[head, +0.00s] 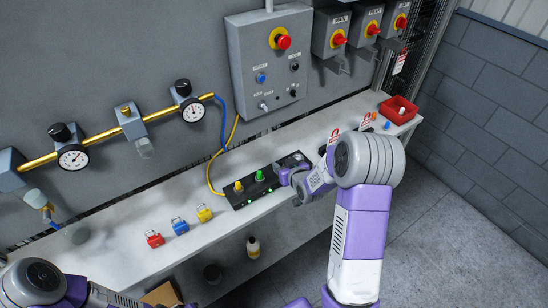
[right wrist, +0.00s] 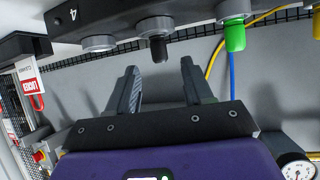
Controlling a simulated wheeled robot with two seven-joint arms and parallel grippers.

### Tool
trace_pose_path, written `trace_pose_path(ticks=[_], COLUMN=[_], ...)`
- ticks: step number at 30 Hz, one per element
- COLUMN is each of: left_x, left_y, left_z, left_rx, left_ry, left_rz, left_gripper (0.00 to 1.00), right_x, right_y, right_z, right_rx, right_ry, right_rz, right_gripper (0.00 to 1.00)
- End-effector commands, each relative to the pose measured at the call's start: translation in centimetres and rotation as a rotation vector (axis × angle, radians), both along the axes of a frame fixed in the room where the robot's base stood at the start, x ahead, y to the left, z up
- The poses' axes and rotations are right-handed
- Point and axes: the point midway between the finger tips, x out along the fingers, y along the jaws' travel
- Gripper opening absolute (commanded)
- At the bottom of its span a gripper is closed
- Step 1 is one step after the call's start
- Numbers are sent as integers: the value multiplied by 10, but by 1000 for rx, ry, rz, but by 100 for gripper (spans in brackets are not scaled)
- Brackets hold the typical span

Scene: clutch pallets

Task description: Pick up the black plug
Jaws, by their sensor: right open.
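The black plug (right wrist: 158,50) sits in a grey socket of a black box in the right wrist view. My right gripper (right wrist: 158,67) is open and empty; its two fingers stand either side of the plug in the picture, with the fingertips just short of it or beside it, and I cannot tell the exact depth. In the head view my right gripper (head: 288,181) is over the right part of the black box (head: 242,203), and I cannot make out the black plug there. My left arm enters at the lower left, with its gripper not visible.
An empty socket (right wrist: 99,43) is beside the black plug. Red, blue and yellow padlocks (head: 180,226) lie left on the bench. A red bin (head: 398,109) stands at its right end.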

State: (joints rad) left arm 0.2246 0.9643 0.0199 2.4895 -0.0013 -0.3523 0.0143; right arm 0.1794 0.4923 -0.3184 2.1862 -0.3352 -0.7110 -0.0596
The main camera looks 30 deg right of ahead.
Motion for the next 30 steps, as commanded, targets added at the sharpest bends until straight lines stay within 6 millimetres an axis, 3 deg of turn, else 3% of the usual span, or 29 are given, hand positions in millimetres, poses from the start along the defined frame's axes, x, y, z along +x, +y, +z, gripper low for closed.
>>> trace_pose_path(ticks=[15, 25, 30], left_x=[-1, -1, -1], left_y=[0, 0, 0], left_z=[5, 5, 5], left_rx=[0, 0, 0], left_ry=[2, 2, 2], left_rz=[-1, -1, -1], left_gripper=[0, 0, 0], right_x=[54, 60, 59], right_y=[-4, -5, -5], right_z=[-31, -34, -34], right_rx=[1, 3, 3], right_ry=[4, 4, 4], right_rz=[1, 0, 0], right_gripper=[51, 51, 26])
